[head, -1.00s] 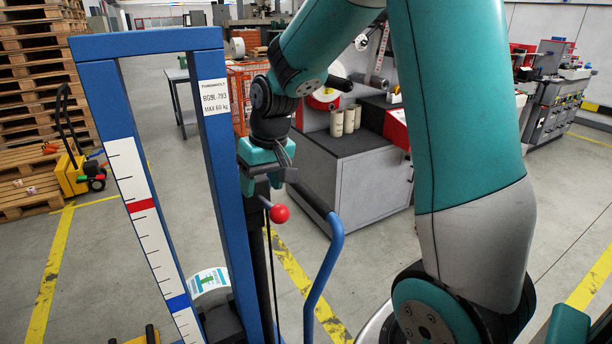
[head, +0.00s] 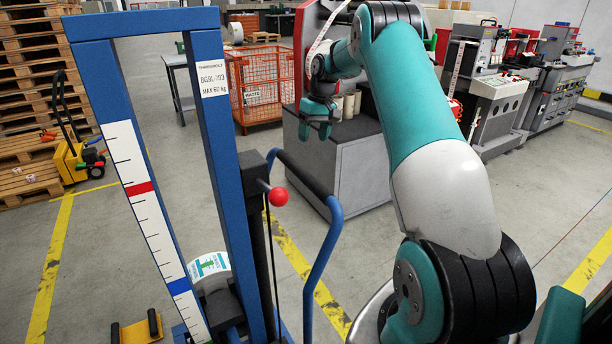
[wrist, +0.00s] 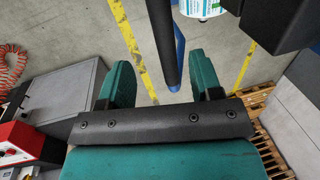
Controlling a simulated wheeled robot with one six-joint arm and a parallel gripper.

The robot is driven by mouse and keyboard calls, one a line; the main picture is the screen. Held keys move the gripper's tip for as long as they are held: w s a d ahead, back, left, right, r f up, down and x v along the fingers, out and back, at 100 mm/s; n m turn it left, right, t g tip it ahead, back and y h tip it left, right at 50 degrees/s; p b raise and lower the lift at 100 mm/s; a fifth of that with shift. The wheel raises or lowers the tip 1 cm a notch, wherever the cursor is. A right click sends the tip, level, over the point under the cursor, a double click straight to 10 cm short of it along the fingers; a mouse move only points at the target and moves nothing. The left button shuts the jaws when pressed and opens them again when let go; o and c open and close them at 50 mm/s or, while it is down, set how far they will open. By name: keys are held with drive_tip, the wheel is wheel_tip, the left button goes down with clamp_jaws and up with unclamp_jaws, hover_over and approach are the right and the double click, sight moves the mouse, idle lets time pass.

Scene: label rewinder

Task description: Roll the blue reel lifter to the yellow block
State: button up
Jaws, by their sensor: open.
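The blue reel lifter (head: 216,130) stands upright close in front of me at the left, with a white scale on its frame. Its curved blue handle with a black grip (head: 304,176) points to the right. My gripper (head: 318,122) is open and empty, above the grip in the head view. In the wrist view the black grip (wrist: 163,40) shows between the open fingers (wrist: 160,75); I cannot tell how far beyond them it is. A yellow block-like piece (head: 132,334) with black ends lies at the bottom left, partly cut off.
A grey cabinet (head: 362,170) stands behind my gripper, with an orange waste cage (head: 262,75) behind it. A yellow pallet truck (head: 75,168) and stacked pallets (head: 25,90) are at the left. Floor between yellow lines is clear. Machines (head: 500,105) stand at the right.

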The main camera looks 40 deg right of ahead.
sight(306, 173)
drive_tip(key=f+p, duration=0.1)
drive_tip(key=f, duration=0.3)
drive_tip(key=a+f+p, duration=0.1)
drive_tip(key=f, duration=0.3)
drive_tip(key=a+f+p, duration=0.1)
drive_tip(key=f, duration=0.3)
drive_tip(key=shift+w+a+f, duration=0.25)
drive_tip(key=shift+w+f, duration=0.05)
drive_tip(key=shift+f, duration=0.1)
clamp_jaws()
